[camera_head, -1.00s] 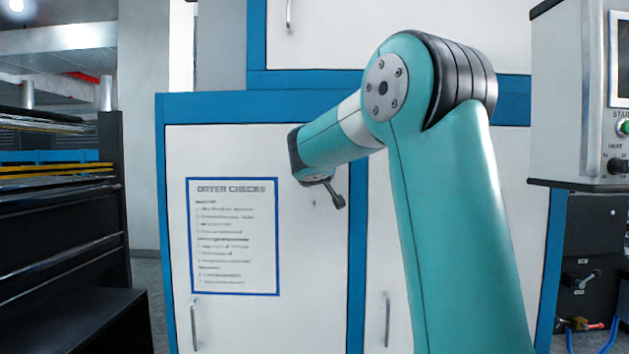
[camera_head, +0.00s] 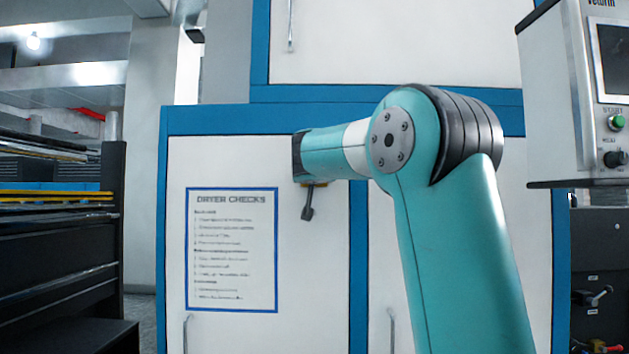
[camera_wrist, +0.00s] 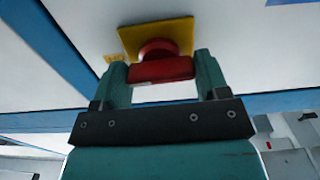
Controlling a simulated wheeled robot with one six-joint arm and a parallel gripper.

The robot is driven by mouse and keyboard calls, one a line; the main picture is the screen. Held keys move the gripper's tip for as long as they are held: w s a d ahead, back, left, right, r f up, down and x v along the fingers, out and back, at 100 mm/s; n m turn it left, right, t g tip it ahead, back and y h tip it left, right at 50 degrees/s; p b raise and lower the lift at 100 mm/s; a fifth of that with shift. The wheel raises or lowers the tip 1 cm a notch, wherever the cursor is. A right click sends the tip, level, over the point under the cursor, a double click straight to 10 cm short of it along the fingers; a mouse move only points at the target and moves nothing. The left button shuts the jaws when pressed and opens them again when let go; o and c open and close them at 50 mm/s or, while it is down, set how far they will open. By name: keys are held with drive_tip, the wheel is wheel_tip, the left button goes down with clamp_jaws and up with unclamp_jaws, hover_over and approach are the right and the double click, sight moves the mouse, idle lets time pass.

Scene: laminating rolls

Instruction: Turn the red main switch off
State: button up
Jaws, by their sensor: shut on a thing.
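The red main switch (camera_wrist: 161,70) shows in the wrist view, a round knob with a bar-shaped handle in front of a yellow square plate (camera_wrist: 182,30) on a white panel. My gripper (camera_wrist: 160,62) has one finger on each side of the red handle and is shut on it. The handle lies roughly level across the wrist picture. A small yellow strip (camera_head: 318,184) shows just under the arm's end.
The white cabinet (camera_head: 300,230) with blue edges carries a "DRYER CHECKS" sheet (camera_head: 232,250) left of my arm. A control box (camera_head: 553,95) with a green start button (camera_head: 615,122) hangs at the right. A dark rack (camera_head: 60,250) stands at the left.

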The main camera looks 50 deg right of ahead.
drive_tip(key=shift+m, duration=0.3)
drive_tip(key=o, duration=0.9)
drive_tip(key=shift+o, duration=0.2)
drive_tip(key=b+v, duration=0.3)
drive_tip(key=v, duration=1.4)
drive_tip(key=shift+s+b, duration=0.2)
drive_tip(key=shift+b, duration=0.2)
drive_tip(key=shift+a, duration=0.15)
